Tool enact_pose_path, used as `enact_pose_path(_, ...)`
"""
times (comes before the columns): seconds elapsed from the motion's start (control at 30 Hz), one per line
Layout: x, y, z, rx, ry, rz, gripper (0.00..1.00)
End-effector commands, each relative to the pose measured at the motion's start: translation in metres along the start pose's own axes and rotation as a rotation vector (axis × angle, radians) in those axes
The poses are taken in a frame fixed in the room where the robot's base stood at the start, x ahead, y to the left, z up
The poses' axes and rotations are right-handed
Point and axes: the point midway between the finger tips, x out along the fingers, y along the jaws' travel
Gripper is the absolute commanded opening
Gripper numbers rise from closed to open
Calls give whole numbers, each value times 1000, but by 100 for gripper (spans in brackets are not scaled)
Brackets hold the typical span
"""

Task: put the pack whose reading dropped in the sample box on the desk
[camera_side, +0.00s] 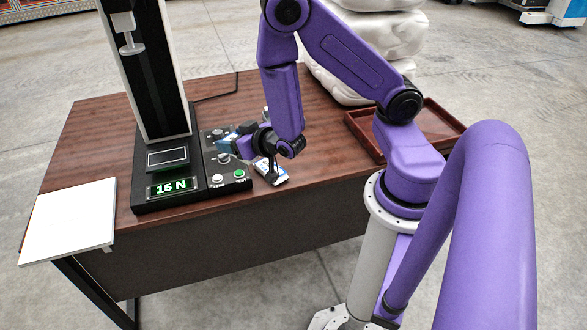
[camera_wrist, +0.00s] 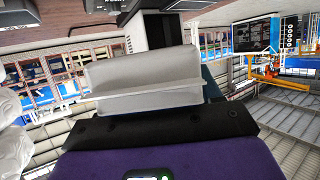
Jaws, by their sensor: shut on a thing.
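My gripper (camera_side: 266,153) is low over the desk, just right of the tester's control panel, and is shut on a small pack. The tester's display (camera_side: 171,187) reads 15 N. A shallow red-brown open box (camera_side: 436,113) stands at the desk's right and looks empty where visible.
The tester's tall column (camera_side: 150,75) stands left of my gripper, with a control panel (camera_side: 228,178) beside it. Blue items behind the gripper are partly hidden. A white board (camera_side: 70,222) juts from the left edge.

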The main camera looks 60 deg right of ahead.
Motion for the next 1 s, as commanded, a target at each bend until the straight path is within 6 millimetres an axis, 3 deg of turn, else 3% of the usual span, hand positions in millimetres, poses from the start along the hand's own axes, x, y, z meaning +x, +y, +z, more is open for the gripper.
enact_pose_path(0.2,-23,35,44,80,-2,209,32)
enact_pose_path(0.5,-72,95,88,218,0,530,32)
enact_pose_path(0.8,-129,151,109,339,1,814,32)
enact_pose_path(1.0,-145,166,112,369,0,886,32)
